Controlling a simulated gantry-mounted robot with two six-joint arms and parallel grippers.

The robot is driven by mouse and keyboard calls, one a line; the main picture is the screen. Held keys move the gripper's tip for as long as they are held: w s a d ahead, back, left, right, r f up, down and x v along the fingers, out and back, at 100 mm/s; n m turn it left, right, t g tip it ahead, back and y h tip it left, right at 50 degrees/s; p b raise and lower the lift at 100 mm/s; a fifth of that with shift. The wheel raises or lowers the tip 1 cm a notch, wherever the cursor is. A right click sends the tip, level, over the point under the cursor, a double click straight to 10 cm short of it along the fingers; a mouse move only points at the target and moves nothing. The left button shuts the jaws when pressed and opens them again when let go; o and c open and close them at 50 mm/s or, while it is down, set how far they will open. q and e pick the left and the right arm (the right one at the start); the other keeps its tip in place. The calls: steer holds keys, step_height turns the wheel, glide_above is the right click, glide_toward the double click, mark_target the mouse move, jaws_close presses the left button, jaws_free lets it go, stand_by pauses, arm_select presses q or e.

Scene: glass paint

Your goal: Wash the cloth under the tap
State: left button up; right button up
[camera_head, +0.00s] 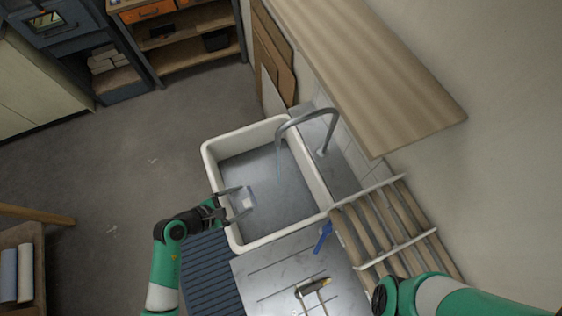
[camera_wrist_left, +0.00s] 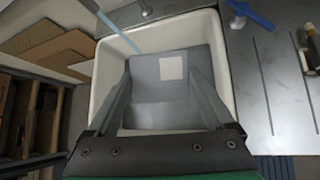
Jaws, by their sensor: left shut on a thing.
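My left gripper (camera_head: 238,201) reaches into the white-rimmed sink (camera_head: 211,165) at its lower left. Its two fingers stand apart with a pale piece, which looks like the cloth (camera_head: 247,203), held between them. In the left wrist view the fingers flank a white square (camera_wrist_left: 171,68) against grey; the cloth's full outline is hard to tell there. The curved grey tap (camera_head: 310,116) arches over the sink, with a thin pale blue water stream (camera_head: 279,160) below its spout. The stream falls to the right of the gripper, apart from it. My right gripper is outside the frame.
A blue tool (camera_head: 323,238) and a dark and yellow handled tool (camera_head: 313,287) lie on the grey counter (camera_head: 262,275). A wooden slatted rack (camera_head: 380,228) stands to the right. A wooden shelf (camera_head: 375,65) overhangs the back. The sink's middle is free.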

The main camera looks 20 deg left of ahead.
arm_select(q)
steer(key=shift+d, duration=0.45)
steer(key=shift+a, duration=0.15)
steer(key=shift+a, duration=0.45)
steer(key=s, duration=0.8)
steer(key=shift+a, duration=0.35)
stand_by(1.3)
